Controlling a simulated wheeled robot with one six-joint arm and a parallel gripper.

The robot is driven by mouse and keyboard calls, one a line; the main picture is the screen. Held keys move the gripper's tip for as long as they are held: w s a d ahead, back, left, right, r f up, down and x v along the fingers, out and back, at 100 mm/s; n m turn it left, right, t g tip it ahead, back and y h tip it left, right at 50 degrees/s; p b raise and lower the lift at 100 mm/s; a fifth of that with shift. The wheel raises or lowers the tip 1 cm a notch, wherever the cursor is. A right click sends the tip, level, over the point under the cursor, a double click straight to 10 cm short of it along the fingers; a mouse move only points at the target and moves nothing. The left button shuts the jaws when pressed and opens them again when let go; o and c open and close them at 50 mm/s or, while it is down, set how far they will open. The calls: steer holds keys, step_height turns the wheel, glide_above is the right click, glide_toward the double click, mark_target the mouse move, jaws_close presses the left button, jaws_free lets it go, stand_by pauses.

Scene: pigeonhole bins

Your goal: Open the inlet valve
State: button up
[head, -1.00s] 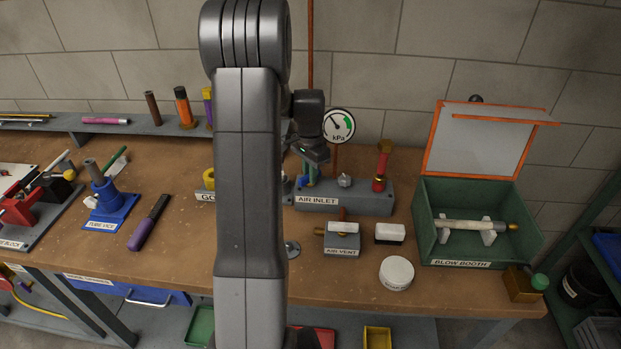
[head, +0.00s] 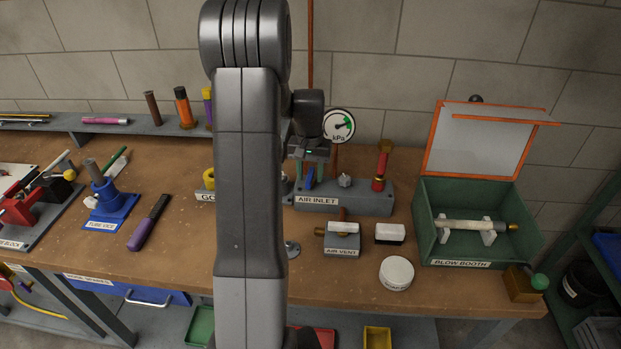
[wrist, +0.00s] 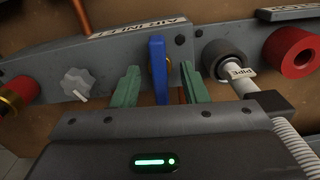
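The grey AIR INLET block (head: 345,204) stands at the back of the bench. Its blue valve lever (wrist: 158,70) stands between the two green fingers of my gripper (wrist: 160,88) in the wrist view, with a gap showing on each side. The lever also shows below my gripper (head: 309,160) in the head view (head: 309,181). My gripper is open around it. The round kPa gauge (head: 339,125) behind the block has its needle pointing right, by the green zone. A grey knob (wrist: 78,82) sits beside the lever on the same block.
A red fitting with a brass top (head: 381,168) stands at the block's right end. The AIR VENT block (head: 341,243), a white-topped block (head: 390,234) and a round white tin (head: 396,273) lie in front. The green BLOW BOOTH (head: 475,252) stands open at right.

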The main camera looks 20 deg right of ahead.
steer(key=shift+r, duration=0.1)
step_height(320, 180, up, 6)
steer(key=p, duration=0.4)
stand_by(0.4)
step_height(320, 180, up, 14)
steer(key=b, duration=0.2)
steer(key=shift+f, duration=0.25)
glide_toward(310, 174)
step_height(310, 174, down, 5)
steer(key=shift+f+p, duration=0.1)
steer(key=shift+p, duration=0.3)
steer(key=shift+f+b, duration=0.35)
steer(key=shift+f, duration=0.15)
steer(key=shift+r, duration=0.15)
